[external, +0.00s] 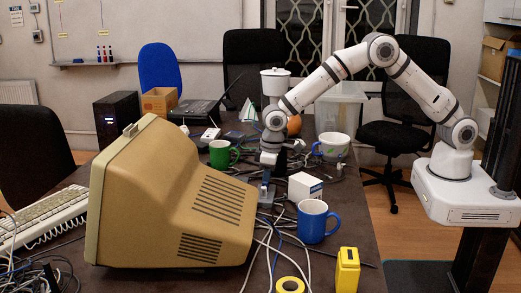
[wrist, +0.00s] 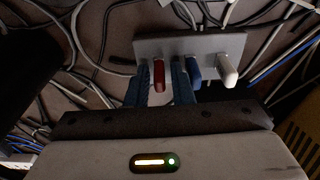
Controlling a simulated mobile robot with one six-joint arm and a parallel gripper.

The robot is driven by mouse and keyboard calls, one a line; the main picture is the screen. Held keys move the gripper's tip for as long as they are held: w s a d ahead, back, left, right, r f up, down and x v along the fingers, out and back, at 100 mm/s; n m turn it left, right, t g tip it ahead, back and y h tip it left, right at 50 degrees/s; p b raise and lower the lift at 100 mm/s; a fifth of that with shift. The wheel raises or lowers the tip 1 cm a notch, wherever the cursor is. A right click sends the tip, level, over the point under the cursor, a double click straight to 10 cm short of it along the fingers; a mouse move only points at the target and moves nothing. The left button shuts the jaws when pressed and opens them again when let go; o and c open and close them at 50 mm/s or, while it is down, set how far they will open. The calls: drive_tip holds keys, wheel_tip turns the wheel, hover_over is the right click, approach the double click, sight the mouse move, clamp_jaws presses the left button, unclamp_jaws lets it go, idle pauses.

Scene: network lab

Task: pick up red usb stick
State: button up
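The red USB stick (wrist: 158,75) stands up from a grey plate-like holder (wrist: 215,45) in the wrist view. My gripper (wrist: 160,88) has its two blue fingers on either side of the red stick, with a narrow gap visible on the right side. The fingers look open around it; contact on the left side is unclear. A blue stick (wrist: 194,68) and a white stick (wrist: 228,72) stand to the right in the same holder. In the external view my gripper (external: 266,185) points down over the holder (external: 265,198); the red stick cannot be made out there.
Cables lie all around the holder. A beige monitor (external: 170,200) is close on the left, a green mug (external: 222,153) behind it. A white box (external: 305,187) and a blue mug (external: 314,222) stand close on the right. Yellow tape (external: 290,285) lies in front.

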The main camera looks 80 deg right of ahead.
drive_tip(key=shift+c, duration=0.4)
clamp_jaws()
